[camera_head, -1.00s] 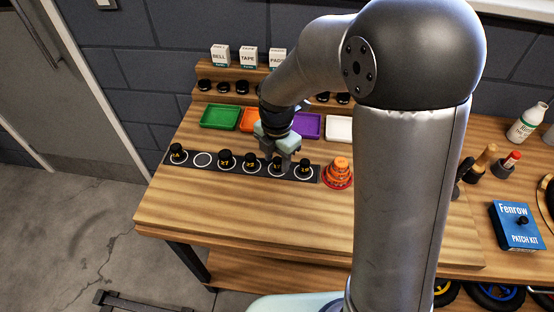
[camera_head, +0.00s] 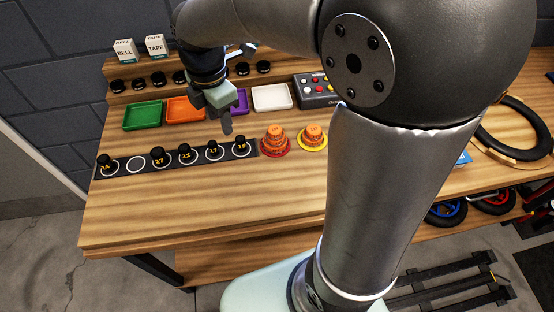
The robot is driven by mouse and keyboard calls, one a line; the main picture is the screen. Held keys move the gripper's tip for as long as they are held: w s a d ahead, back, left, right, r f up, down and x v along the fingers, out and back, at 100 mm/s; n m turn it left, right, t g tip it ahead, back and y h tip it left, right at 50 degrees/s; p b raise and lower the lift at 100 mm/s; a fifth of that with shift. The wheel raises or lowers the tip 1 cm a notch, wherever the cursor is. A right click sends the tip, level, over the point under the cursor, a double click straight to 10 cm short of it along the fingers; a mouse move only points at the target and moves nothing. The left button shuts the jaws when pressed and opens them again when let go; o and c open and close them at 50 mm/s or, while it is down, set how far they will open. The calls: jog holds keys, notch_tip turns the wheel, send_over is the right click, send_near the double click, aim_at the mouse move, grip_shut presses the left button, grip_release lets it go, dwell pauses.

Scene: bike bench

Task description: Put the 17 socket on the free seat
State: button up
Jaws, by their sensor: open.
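A dark strip (camera_head: 120,172) on the bench holds a row of black sockets standing in white-ringed seats. The 17 socket (camera_head: 212,149) stands upright in the second seat from the right, between the 22 socket (camera_head: 184,151) and the 19 socket (camera_head: 240,144). The free seat (camera_head: 137,165) is an empty white ring, second from the left, between the 24 socket (camera_head: 105,162) and the 27 socket (camera_head: 158,156). My gripper (camera_head: 226,123) is open, with nothing seen in it, above the bench behind the 17 and 19 sockets. One finger shows clearly.
Green (camera_head: 142,115), orange (camera_head: 185,110), purple (camera_head: 240,103) and white (camera_head: 272,97) trays lie behind the strip. Orange stacks on a red base (camera_head: 275,143) and a yellow base (camera_head: 312,138) stand to its right. The bench front (camera_head: 190,205) is clear.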

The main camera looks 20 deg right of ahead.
jog(key=s+d+f+m, duration=0.2)
jog(key=s+d+m, duration=0.2)
jog(key=s+m, duration=0.4)
jog(key=s+d+f+m, duration=0.2)
jog(key=s+d+m, duration=0.3)
jog(key=m, duration=0.9)
jog(key=s, duration=0.3)
jog(key=shift+d, duration=0.25)
